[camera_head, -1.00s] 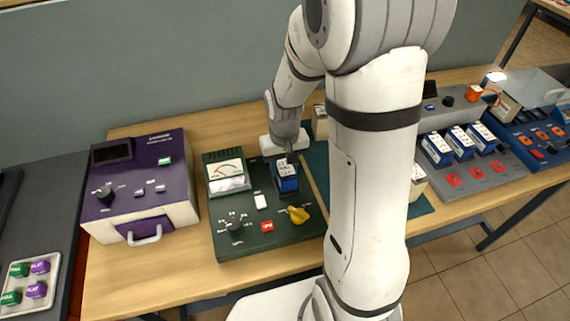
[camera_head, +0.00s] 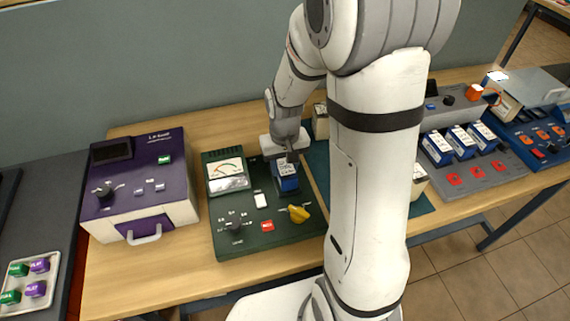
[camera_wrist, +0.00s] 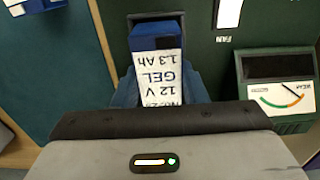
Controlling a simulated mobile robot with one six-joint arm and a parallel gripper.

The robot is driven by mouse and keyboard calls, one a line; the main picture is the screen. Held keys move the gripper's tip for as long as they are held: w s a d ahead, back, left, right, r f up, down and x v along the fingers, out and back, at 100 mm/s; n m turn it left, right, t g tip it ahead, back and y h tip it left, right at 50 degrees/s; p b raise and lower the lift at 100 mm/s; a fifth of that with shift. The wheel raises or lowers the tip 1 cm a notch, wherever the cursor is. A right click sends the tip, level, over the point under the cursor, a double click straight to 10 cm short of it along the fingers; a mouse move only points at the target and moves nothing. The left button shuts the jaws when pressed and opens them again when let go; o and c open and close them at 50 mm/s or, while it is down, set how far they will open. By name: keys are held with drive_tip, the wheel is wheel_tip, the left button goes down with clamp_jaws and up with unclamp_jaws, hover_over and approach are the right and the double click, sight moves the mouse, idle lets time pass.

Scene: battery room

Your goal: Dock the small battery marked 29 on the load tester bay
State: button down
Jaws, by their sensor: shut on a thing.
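A small blue battery (camera_head: 287,182) with a white label stands at the bay of the green load tester (camera_head: 250,243). In the wrist view the battery (camera_wrist: 158,68) reads 12 V, GEL, 1.3 Ah, with a partly covered number that looks like 29. My gripper (camera_head: 290,160) is shut on the battery from above. The battery's lower end is at the dark bay (camera_wrist: 150,18) area; I cannot tell whether it is fully seated. The tester's needle meter (camera_head: 227,172) also shows in the wrist view (camera_wrist: 281,98).
A purple unit (camera_head: 135,190) stands left of the tester. A grey charger (camera_head: 470,165) with several blue batteries is at the right. Pale batteries stand behind and beside my arm on a dark green mat (camera_head: 420,207).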

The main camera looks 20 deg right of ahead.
sight(285, 165)
drive_tip(key=shift+f+b, duration=0.5)
drive_tip(key=shift+f, duration=0.1)
drive_tip(key=c, duration=1.1)
unclamp_jaws()
drive_tip(key=shift+c, duration=0.2)
drive_tip(key=shift+r+p, duration=3.95)
drive_tip(key=shift+r, duration=1.55)
drive_tip(key=shift+r, duration=0.1)
drive_tip(key=s+r+t+b, duration=0.3)
drive_tip(key=s+r, duration=0.7)
drive_tip(key=s, duration=0.4)
drive_tip(key=shift+s+r, duration=0.2)
drive_tip(key=shift+s, duration=0.1)
